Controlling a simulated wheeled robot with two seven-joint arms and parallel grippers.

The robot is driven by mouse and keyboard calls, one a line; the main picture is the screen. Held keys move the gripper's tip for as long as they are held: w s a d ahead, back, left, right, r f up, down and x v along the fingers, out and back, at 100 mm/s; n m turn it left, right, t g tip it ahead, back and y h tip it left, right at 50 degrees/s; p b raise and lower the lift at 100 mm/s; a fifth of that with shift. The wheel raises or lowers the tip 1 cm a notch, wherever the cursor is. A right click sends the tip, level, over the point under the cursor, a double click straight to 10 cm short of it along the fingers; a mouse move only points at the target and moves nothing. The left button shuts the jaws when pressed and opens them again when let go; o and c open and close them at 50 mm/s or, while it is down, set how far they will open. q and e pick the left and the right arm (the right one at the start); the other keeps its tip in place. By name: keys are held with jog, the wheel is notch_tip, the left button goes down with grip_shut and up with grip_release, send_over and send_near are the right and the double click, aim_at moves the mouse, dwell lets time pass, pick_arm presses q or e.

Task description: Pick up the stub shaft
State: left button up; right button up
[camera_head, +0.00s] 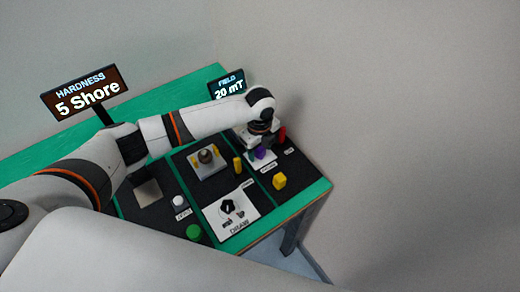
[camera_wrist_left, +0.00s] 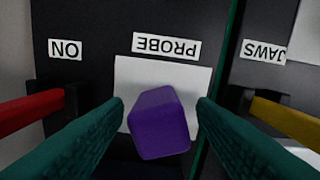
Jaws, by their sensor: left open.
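A purple block-like piece (camera_wrist_left: 160,122) stands at the white pad (camera_wrist_left: 190,78) marked PROBE; it also shows in the head view (camera_head: 260,154). No piece is labelled stub shaft, so I cannot tell by name whether this is it. My left gripper (camera_head: 259,146) is over the pad at the far right part of the bench. In the left wrist view its two dark green fingers (camera_wrist_left: 160,108) are open, one on each side of the purple piece, with visible gaps. The piece's lower end is hidden. My right gripper is not in view.
A red lever (camera_wrist_left: 30,112) and a yellow lever (camera_wrist_left: 285,122) flank the pad. A yellow block (camera_head: 279,181), a green button (camera_head: 193,232), a white knob (camera_head: 179,201) and a grey fixture (camera_head: 208,163) stand on the bench. Signs (camera_head: 86,92) stand at the back.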

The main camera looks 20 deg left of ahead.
pick_arm(q)
jog(key=shift+r, duration=0.1)
grip_shut()
